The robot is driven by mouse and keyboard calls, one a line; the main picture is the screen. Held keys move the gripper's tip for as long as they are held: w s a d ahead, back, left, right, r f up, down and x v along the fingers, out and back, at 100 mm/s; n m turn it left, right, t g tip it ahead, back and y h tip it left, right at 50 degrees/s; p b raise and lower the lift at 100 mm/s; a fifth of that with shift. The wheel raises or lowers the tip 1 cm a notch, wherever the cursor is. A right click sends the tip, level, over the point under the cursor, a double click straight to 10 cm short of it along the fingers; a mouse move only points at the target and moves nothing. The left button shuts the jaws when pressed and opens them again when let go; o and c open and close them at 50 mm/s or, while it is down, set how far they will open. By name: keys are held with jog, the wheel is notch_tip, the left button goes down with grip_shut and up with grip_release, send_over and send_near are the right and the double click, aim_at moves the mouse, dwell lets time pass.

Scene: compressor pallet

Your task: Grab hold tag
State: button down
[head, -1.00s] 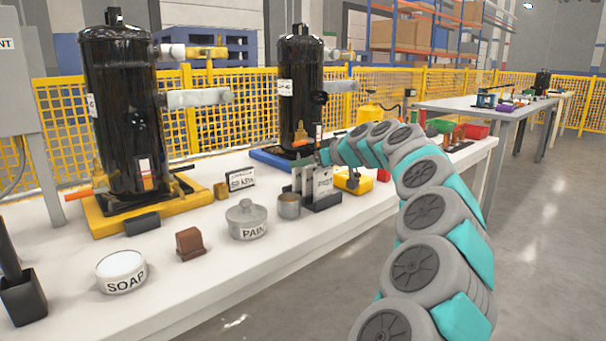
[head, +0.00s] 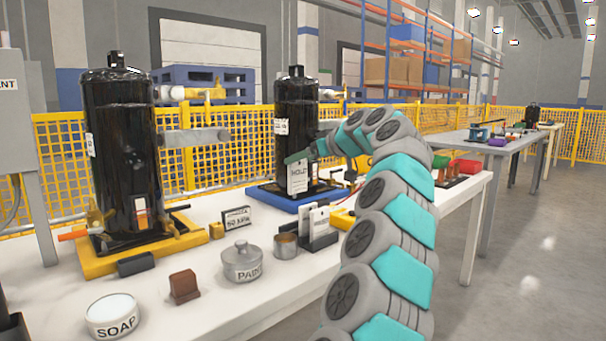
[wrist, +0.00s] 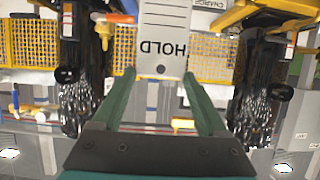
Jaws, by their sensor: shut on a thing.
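The hold tag (head: 298,177) is a white card lettered HOLD. It hangs in the air in front of the right black compressor (head: 296,125), above the tag rack (head: 320,238). My gripper (head: 300,157) is shut on the tag's upper edge. In the wrist view the tag (wrist: 165,30) shows upside down between the tips of my two green fingers (wrist: 157,78). Other white tags (head: 315,221) stand in the dark rack on the white table. The rack's lower right is partly hidden by my arm.
The left black compressor (head: 121,150) stands on a yellow base. A soap bowl (head: 112,318), a brown block (head: 184,287), a lidded paint pot (head: 242,264) and an open tin (head: 286,246) stand on the white table (head: 215,305). A yellow mesh fence (head: 240,150) runs behind.

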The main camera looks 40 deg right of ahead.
notch_tip(320, 180, up, 6)
jog(key=p, duration=0.3)
